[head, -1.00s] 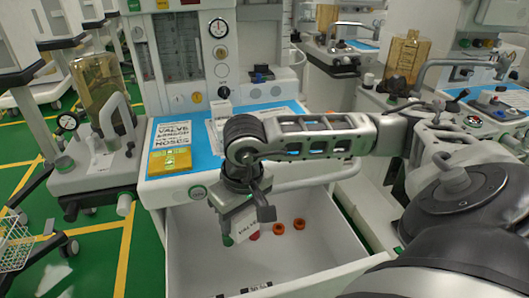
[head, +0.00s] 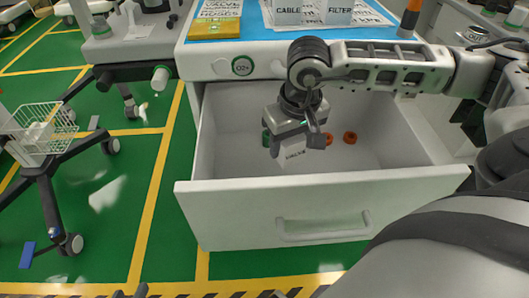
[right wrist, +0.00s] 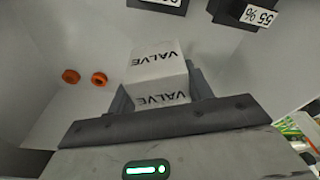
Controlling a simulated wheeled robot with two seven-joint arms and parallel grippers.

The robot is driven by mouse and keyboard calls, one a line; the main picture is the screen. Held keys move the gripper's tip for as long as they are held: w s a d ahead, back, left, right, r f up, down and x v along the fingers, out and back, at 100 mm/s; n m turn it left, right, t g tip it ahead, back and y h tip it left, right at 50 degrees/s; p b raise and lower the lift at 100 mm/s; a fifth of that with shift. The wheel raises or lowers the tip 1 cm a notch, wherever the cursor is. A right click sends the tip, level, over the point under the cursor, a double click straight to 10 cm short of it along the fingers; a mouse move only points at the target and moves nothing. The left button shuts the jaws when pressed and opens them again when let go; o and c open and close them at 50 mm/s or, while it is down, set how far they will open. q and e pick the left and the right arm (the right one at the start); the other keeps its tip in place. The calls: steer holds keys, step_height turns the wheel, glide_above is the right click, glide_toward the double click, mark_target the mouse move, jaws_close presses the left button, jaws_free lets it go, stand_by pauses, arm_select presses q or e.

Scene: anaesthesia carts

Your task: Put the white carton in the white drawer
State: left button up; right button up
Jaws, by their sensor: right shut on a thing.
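The white carton marked VALVE (head: 292,153) is between the fingers of my right gripper (head: 294,142), which is shut on it. In the right wrist view the carton (right wrist: 158,72) shows two printed faces, gripped between the dark fingers (right wrist: 160,98). The white drawer (head: 320,208) is pulled open, and the carton is over its inside, behind the front panel. I cannot tell whether the carton touches the drawer floor. Only small dark parts show at the bottom edge of the head view, possibly my left gripper; its jaws cannot be made out.
Two orange rings (head: 350,137) lie in the drawer, right of the carton. Dark blocks with white labels (right wrist: 258,14) show at the top of the right wrist view. Cartons marked CABLE (head: 287,13) and FILTER (head: 339,13) stand on the worktop. A wire basket (head: 40,125) is at left.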

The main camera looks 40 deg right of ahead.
steer(key=w+a+f, duration=0.1)
steer(key=w+f, duration=0.1)
steer(key=w+a+f+b, duration=0.1)
steer(key=w+f, duration=0.1)
steer(key=w+a+f, duration=0.1)
steer(key=f, duration=0.1)
steer(key=shift+w+a+f+b, duration=0.25)
steer(key=shift+w+f+b, duration=0.05)
steer(key=shift+w+f, duration=0.1)
step_height(320, 180, down, 3)
steer(key=shift+w+r+b, duration=0.1)
steer(key=shift+r+b, duration=0.1)
steer(key=shift+b, duration=0.2)
steer(key=shift+f, duration=0.45)
steer(key=o, duration=1)
arm_select(q)
steer(key=shift+w+d+r+t+h, duration=0.1)
steer(key=shift+d+r+t+h, duration=0.1)
steer(key=shift+r+t, duration=0.25)
steer(key=shift+w+d+r+t+h, duration=0.1)
steer(key=shift+d+r+t+h, duration=0.1)
steer(key=shift+r+t, duration=0.2)
